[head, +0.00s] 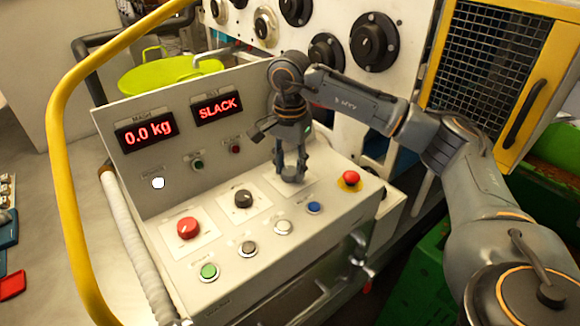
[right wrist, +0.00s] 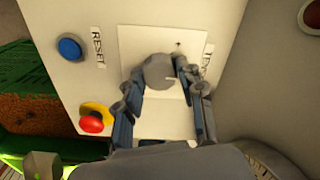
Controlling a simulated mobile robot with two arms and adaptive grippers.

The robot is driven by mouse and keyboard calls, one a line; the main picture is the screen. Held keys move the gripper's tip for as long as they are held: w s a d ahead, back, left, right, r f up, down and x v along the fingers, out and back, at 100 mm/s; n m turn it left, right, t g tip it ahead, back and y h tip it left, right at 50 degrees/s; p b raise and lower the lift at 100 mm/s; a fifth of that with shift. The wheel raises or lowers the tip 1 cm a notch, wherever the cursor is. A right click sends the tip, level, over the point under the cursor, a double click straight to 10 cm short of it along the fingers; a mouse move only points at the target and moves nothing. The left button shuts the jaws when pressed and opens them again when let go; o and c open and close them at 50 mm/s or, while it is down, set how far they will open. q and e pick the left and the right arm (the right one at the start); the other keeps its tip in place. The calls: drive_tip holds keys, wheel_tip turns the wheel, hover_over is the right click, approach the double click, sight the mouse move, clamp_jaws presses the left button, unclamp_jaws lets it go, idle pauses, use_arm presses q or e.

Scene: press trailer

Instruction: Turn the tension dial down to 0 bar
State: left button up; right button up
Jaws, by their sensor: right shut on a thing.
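The tension dial (right wrist: 158,70) is a round grey knob with a small white mark, on a pale square plate (right wrist: 135,42). A partly hidden label beginning "TE" stands beside it in the right wrist view. My right gripper (head: 291,172) points down onto the back right of the sloped console. In the right wrist view my right gripper (right wrist: 160,80) has its fingers shut on either side of the dial. The displays read 0.0 kg (head: 148,132) and SLACK (head: 217,108) in red. My left gripper is out of view.
A red emergency button (head: 351,178) on yellow and a blue reset button (head: 314,208) sit close by. A black knob (head: 243,198), a red knob (head: 188,228) and a green button (head: 209,271) are further left. A yellow rail (head: 62,170) curves past the console's left side.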

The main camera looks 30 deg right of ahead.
sight(290, 170)
drive_tip(key=shift+r, duration=0.1)
drive_tip(key=o, duration=1.2)
drive_tip(key=shift+c, duration=0.2)
wheel_tip(290, 170, up, 12)
